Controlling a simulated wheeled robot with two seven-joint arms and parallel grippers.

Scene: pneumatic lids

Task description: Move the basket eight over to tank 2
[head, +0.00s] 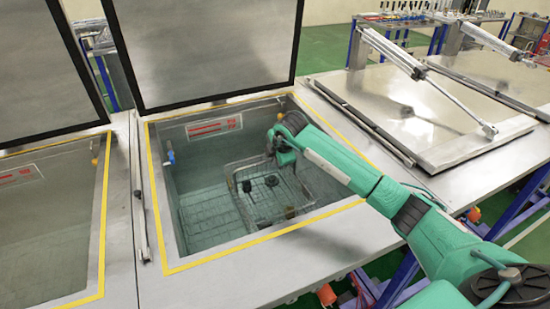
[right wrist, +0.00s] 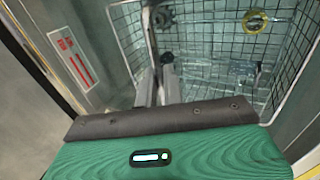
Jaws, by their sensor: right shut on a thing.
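The wire mesh basket (head: 240,186) is inside the open middle tank (head: 176,262), at the tank's right side. A few dark parts lie in it. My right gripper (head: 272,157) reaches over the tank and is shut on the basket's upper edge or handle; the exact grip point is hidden. In the right wrist view the fingers (right wrist: 157,88) point down into the basket (right wrist: 215,55), where a dark gear-like part (right wrist: 161,17) and a yellow ring (right wrist: 255,21) show. I cannot read which tank is tank 2. My left gripper is not in view.
The middle tank's lid (head: 205,45) stands raised behind it. The left tank (head: 45,235) is also open, its lid (head: 40,70) raised. The right lid (head: 465,110) is down, with pneumatic cylinders (head: 393,50) above it. A metal divider (head: 122,215) separates the two open tanks.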

